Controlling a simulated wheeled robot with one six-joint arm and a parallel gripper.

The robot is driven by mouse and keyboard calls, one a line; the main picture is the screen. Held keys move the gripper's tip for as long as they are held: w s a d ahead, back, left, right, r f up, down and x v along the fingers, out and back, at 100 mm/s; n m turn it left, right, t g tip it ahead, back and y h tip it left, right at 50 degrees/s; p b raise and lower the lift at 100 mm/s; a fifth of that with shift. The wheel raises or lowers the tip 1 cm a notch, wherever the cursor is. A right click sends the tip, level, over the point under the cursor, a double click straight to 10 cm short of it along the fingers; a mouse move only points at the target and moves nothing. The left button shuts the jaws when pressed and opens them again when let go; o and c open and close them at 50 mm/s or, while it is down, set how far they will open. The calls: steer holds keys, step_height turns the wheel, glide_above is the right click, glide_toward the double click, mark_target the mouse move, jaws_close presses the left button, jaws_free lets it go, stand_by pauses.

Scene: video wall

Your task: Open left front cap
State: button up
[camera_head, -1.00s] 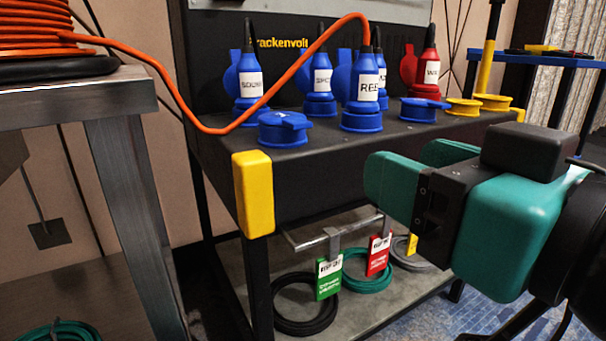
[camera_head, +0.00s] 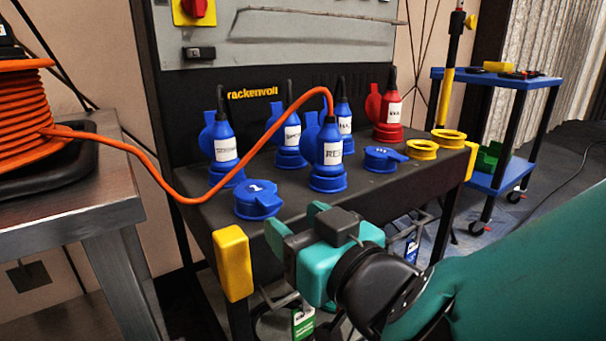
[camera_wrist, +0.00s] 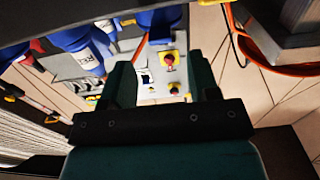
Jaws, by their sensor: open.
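The left front cap (camera_head: 257,198) is a blue lidded socket cap marked 1, shut, at the front left corner of the black panel table (camera_head: 330,215). A blue shape at the top of the wrist view (camera_wrist: 158,20) looks like this cap, partly cut off. My teal gripper (camera_head: 296,226) is open and empty, at the table's front edge, just right of and nearer than the cap. I see no contact with it. In the wrist view both fingers (camera_wrist: 163,82) stand apart with the background showing between them.
A blue plug (camera_head: 328,155) with the orange cable stands right of the cap; more blue plugs and a red one (camera_head: 388,115) stand behind. Another blue cap (camera_head: 383,158) and yellow rings (camera_head: 423,149) lie to the right. The yellow corner guard (camera_head: 233,263) and orange cable (camera_head: 172,188) are close by.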

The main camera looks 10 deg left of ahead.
mark_target(276, 206)
steer(key=p+x, duration=0.4)
steer(key=x, duration=0.1)
steer(key=shift+w+r, duration=0.1)
steer(key=shift+r, duration=0.15)
steer(key=shift+w+a+f+p, duration=0.3)
steer(key=shift+w+a+p, duration=0.1)
steer(key=shift+a+p, duration=0.15)
